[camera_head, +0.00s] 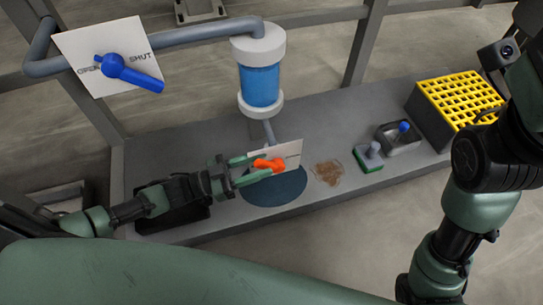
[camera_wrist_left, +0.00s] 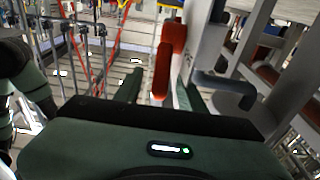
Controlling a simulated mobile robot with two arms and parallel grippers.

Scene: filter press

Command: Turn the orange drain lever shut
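The orange drain lever (camera_head: 270,165) sits in front of a small white plate (camera_head: 290,150) below the blue filter cylinder (camera_head: 260,86). It points roughly left in the head view. My left gripper (camera_head: 251,169) reaches it from the left, its green fingers apart on either side of the handle's end. The left wrist view also shows the orange lever (camera_wrist_left: 171,58), its handle's lower end between the spread fingertips (camera_wrist_left: 160,90). A gap shows beside the left finger; contact on the right one is unclear. Lettering on the small plate is mostly hidden. My right gripper is out of view.
A blue valve handle (camera_head: 128,73) on an OPEN/SHUT plate (camera_head: 75,42) stands upper left. A dark round patch (camera_head: 275,190) lies below the lever.

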